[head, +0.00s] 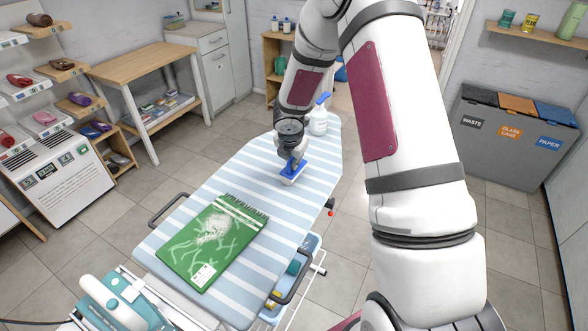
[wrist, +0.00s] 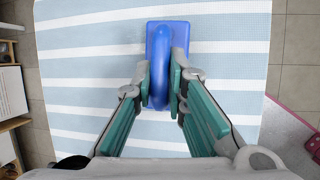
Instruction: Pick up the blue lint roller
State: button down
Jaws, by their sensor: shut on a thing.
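The blue lint roller (head: 290,172) is on or just above the striped ironing board (head: 317,163), near its middle; I cannot tell if it touches the cloth. In the head view it has a blue upper part and a pale underside. In the wrist view the lint roller (wrist: 167,30) is a blue block with a rounded handle running toward me. My gripper (wrist: 161,88) is shut on this handle, one finger on each side. In the head view my gripper (head: 292,158) points down at it, and its fingertips are hard to make out.
A white spray bottle (head: 318,121) with a blue top stands behind my gripper. A green patterned cloth (head: 213,240) lies at the board's near end. A wooden table (head: 143,55) stands left, shelves far left, waste bins (head: 510,140) right. The board is bare around the roller.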

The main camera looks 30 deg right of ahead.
jog(key=shift+r, duration=0.75)
jog(key=shift+b+v, duration=0.35)
jog(key=shift+v, duration=0.8)
jog(key=s+a+r+b, duration=0.1)
jog(key=s+a+b, duration=0.3)
jog(key=s+a, duration=0.4)
jog(key=s, duration=0.4)
jog(key=shift+s+a+r, duration=0.15)
jog(key=shift+s+a, duration=0.05)
jog(key=shift+s, duration=0.1)
